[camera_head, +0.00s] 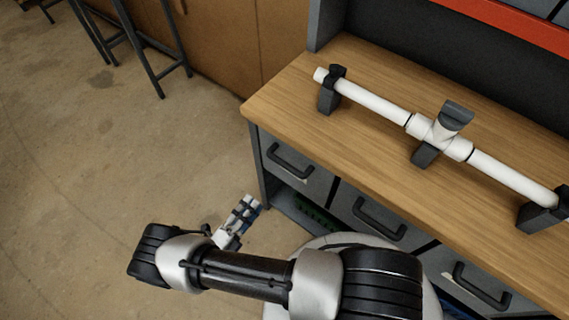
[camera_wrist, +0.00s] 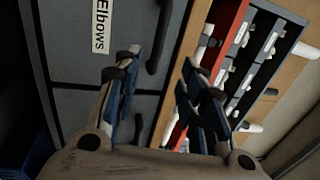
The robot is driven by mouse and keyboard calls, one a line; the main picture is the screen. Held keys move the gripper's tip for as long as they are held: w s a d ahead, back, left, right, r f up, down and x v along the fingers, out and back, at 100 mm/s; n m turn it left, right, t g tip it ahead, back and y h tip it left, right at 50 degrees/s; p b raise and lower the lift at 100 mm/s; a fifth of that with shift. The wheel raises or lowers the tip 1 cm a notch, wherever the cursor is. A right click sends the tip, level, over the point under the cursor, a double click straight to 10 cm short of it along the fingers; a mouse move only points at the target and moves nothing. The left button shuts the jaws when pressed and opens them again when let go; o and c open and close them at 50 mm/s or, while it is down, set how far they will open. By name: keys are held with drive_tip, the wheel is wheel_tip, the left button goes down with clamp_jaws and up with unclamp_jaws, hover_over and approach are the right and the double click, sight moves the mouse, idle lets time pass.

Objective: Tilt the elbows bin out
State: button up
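The elbows bin (camera_wrist: 75,45) is a grey front with a white "Elbows" label (camera_wrist: 102,25), at the upper left of the wrist view, which is turned sideways. Its dark bar handle (camera_wrist: 160,42) lies to the right of the label. My gripper (camera_wrist: 160,85) is open and empty, its blue-padded fingers spread, with the handle beyond the gap between them. No contact with the handle shows. In the head view my gripper (camera_head: 246,208) is low, left of the bench's bin fronts. The labels are not readable there, so I cannot tell which front is the elbows bin.
A wooden bench top (camera_head: 300,85) carries a white pipe assembly (camera_head: 375,103) on dark supports. Several grey bin fronts with handles (camera_head: 290,160) sit beneath it. Stools (camera_head: 150,45) stand at the upper left. The floor (camera_head: 90,160) left of the bench is clear.

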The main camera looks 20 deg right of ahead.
sight(285, 165)
drive_tip(key=x, duration=1.7)
drive_tip(key=shift+d+b, duration=0.1)
drive_tip(key=shift+b, duration=0.3)
drive_tip(key=shift+c, duration=0.3)
clamp_jaws()
